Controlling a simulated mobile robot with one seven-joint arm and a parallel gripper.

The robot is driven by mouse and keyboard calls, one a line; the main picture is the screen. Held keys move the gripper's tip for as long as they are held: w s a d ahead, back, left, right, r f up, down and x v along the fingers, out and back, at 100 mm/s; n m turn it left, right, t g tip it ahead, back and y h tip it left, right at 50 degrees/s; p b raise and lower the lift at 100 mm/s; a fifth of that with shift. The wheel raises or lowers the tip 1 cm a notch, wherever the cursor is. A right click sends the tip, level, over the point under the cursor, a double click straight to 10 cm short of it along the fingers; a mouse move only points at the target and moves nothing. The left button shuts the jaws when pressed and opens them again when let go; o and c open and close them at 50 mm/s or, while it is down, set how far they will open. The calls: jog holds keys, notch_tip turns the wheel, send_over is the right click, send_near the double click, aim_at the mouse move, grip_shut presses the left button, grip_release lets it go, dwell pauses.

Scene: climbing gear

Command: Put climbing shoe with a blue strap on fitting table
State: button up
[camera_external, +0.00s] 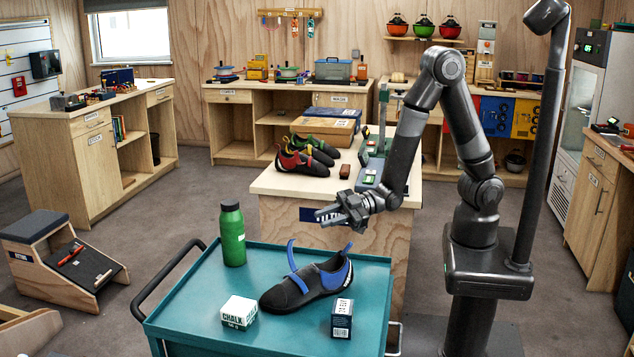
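The climbing shoe with a blue strap (308,284) lies on the top of a teal cart (185,317) at the front. It is dark grey with a blue heel, and its strap stands up. The fitting table (262,187) is the pale wooden table behind the cart, with a dark sign on its front, partly hidden by my arm. My gripper (328,216) hangs in the air above and behind the shoe, near the table's front edge. It points left, its fingers look apart, and nothing shows between them. It is not touching the shoe.
A green bottle (232,236), a white chalk box (238,312) and a small dark box (342,318) stand around the shoe on the cart. A red shoe (297,165), other shoes and boxes occupy the fitting table's middle and back. Its front left is bare.

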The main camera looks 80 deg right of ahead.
jog(key=w+d+r+m+h, duration=0.2)
jog(key=d+r+m+h, duration=0.3)
jog(key=d, duration=0.5)
jog(key=s+d+r+m+g+h, duration=0.2)
jog(key=s+d+r, duration=0.1)
jog(key=s+d, duration=0.2)
jog(key=s+d+r+m+g+h, duration=0.2)
jog(key=s+d+r+m+h, duration=0.1)
jog(key=s+d, duration=0.3)
jog(key=d+r, duration=0.1)
jog(key=d, duration=0.1)
jog(key=shift+s+d+m, duration=0.15)
jog(key=shift+d+m, duration=0.15)
jog(key=shift+o, duration=0.5)
jog(key=s+d+r+m+g, duration=0.1)
jog(key=s+d+m+g, duration=0.1)
jog(key=s, duration=0.9)
jog(key=shift+d+r+m+g+h, duration=0.4)
jog(key=shift+d+g, duration=0.05)
jog(key=shift+g, duration=0.15)
